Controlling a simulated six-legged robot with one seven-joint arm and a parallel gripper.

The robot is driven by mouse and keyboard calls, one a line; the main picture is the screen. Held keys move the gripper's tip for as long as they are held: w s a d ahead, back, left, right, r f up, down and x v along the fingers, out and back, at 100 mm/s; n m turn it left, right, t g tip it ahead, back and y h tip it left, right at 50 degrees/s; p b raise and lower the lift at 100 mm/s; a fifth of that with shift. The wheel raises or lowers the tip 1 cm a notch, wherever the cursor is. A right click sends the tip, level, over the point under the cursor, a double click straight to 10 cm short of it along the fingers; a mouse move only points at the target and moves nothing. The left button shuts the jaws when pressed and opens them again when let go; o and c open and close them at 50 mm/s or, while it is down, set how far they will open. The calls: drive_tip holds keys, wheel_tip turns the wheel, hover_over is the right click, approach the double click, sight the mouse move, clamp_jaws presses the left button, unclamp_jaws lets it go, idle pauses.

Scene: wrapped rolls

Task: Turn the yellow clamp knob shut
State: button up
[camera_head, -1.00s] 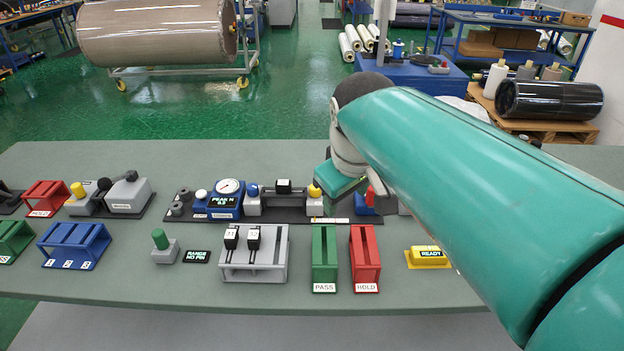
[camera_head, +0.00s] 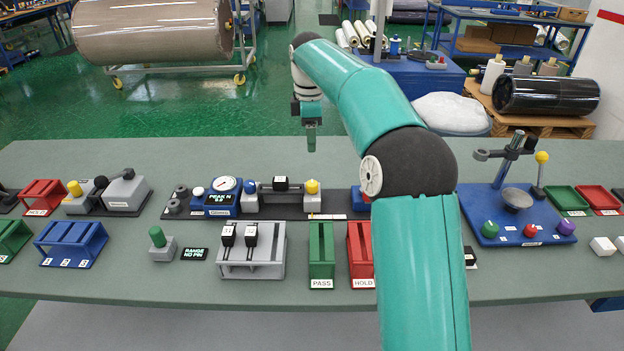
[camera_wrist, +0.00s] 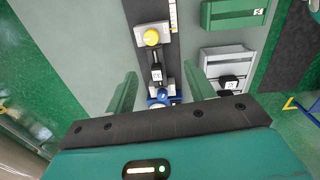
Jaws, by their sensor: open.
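The yellow clamp knob (camera_head: 312,187) sits on a light grey block at the right end of a dark fixture strip, right of a small black piece numbered on top (camera_head: 280,184). In the wrist view the knob (camera_wrist: 151,38) is round, above and beyond the fingertips, with the numbered piece (camera_wrist: 156,74) below it. My gripper (camera_head: 311,148) hangs fingers-down above the bench and appears just behind the knob in the head view.
A blue gauge unit (camera_head: 224,197) and a blue knob (camera_head: 250,187) stand left on the strip. In front are a grey rack (camera_head: 251,270), a green PASS bin (camera_head: 321,255) and a red HOLD bin (camera_head: 359,255). Another yellow knob (camera_head: 75,188) stands far left. Bare bench lies behind the strip.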

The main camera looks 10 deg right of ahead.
sight(312, 183)
drive_tip(key=shift+n+g, duration=0.3)
drive_tip(key=shift+n, duration=0.4)
drive_tip(key=w+f, duration=0.1)
drive_tip(key=f, duration=0.4)
drive_tip(key=w+f, duration=0.1)
drive_tip(key=f, duration=0.5)
drive_tip(key=w+d+f, duration=0.1)
drive_tip(key=f, duration=0.5)
drive_tip(key=shift+r, duration=0.1)
drive_tip(key=shift+c, duration=0.2)
drive_tip(key=c, duration=0.9)
